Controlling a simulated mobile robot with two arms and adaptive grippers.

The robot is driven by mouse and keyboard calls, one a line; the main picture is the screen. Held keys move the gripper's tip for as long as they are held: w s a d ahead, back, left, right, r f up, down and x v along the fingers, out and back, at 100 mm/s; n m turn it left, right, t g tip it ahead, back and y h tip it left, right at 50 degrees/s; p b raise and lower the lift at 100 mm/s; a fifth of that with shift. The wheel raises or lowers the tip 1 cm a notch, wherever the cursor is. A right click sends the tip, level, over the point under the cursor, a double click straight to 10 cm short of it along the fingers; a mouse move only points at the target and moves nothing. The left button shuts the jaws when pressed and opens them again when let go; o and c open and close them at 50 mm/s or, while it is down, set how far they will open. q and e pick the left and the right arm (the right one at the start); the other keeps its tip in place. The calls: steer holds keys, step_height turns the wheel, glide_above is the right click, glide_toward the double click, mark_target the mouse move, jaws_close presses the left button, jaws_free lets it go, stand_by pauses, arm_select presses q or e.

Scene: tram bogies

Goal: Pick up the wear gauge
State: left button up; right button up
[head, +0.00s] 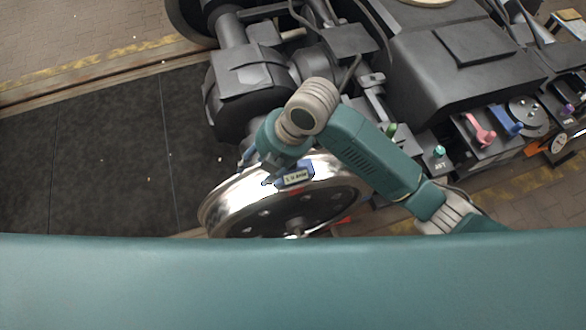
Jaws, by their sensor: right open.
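The item that looks like the wear gauge is a small blue device with a white display (296,177), resting on or just above the tread of the shiny steel wheel (225,205) in the middle of the head view. My right gripper (257,172) is open over the wheel rim, just left of the display and very close to it. Part of the fingers and part of the gauge are hidden or hard to separate, so I cannot tell whether they touch. My left gripper is not in view.
Dark bogie parts (245,75) stand close behind my right wrist. A dark mat (100,150) lies clear at left.

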step_height(320, 180, up, 2)
steer(key=w+d+n+h, duration=0.2)
steer(key=n, duration=0.4)
step_height(320, 180, up, 4)
steer(key=n+h, duration=0.3)
steer(key=n, duration=0.2)
glide_above(293, 169)
steer(key=w+a, duration=0.1)
steer(key=shift+f+g, duration=0.15)
steer(key=shift+g, duration=0.15)
steer(key=shift+d+f, duration=0.1)
steer(key=shift+f, duration=0.1)
steer(key=shift+n, duration=0.3)
step_height(293, 169, down, 5)
steer(key=f, duration=0.1)
steer(key=f+p, duration=0.1)
steer(key=f, duration=0.2)
steer(key=shift+w+d+f, duration=0.15)
steer(key=shift+d+f, duration=0.05)
steer(key=shift+d, duration=0.1)
steer(key=shift+f, duration=0.4)
jaws_close()
